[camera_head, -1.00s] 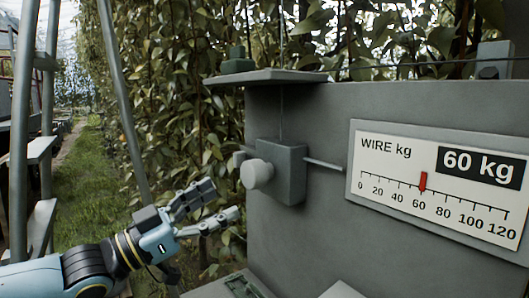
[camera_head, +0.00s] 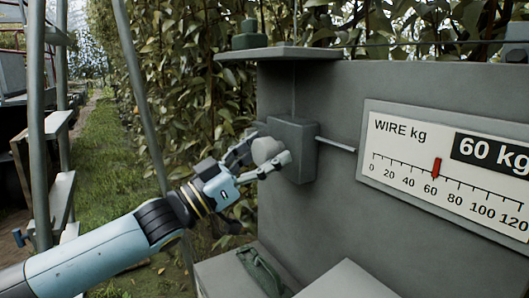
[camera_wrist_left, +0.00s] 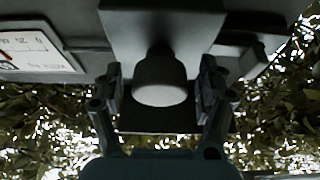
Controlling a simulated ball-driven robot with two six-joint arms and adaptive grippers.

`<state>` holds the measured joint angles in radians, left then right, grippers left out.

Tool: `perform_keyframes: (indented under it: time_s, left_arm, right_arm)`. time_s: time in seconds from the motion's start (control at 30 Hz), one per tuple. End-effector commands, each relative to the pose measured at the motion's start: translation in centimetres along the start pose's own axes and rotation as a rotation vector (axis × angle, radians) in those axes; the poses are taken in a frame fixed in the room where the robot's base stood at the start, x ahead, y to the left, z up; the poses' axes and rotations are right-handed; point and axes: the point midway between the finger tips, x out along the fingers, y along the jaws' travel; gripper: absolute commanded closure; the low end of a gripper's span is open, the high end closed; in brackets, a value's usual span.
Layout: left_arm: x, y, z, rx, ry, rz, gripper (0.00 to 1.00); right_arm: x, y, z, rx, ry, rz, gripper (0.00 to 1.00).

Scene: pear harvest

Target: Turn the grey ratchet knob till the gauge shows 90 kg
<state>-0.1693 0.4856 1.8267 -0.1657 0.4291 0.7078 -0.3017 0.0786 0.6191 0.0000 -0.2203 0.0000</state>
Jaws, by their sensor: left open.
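The grey ratchet knob (camera_head: 267,151) sticks out from a grey block (camera_head: 293,140) on the panel. My left gripper (camera_head: 263,157) is open, with its fingers on either side of the knob in the head view. In the left wrist view the knob (camera_wrist_left: 160,80) sits between the two open fingers (camera_wrist_left: 162,92), with a gap showing on each side. The gauge (camera_head: 440,170) is a white "WIRE kg" plate. Its red pointer (camera_head: 435,168) stands at 60 and its black readout says 60 kg. My right gripper is not in view.
A thin rod (camera_head: 336,144) runs from the block towards the gauge. A shelf (camera_head: 285,53) with a green object (camera_head: 250,36) juts out above. A green item (camera_head: 262,272) lies on a ledge below. A ladder-like frame (camera_head: 40,130) stands at left.

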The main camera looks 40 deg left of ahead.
Motion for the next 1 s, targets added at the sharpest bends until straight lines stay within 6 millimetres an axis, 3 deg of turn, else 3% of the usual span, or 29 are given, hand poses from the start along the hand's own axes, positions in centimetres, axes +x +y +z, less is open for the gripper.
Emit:
perform_keyframes:
  time_s: [0.23, 0.63, 1.0]
  left_arm:
    - [0.03, 0.00, 0.02, 0.001, 0.000, 0.000, 0.28]
    - [0.01, 0.00, 0.01, 0.001, 0.000, 0.000, 0.81]
    - [-0.02, -0.06, 0.10, 0.060, -0.001, 0.025, 0.82]
  right_arm:
    - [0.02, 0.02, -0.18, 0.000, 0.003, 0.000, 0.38]
    - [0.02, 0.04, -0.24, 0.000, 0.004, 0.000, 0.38]
    - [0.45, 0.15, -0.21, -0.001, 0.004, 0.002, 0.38]
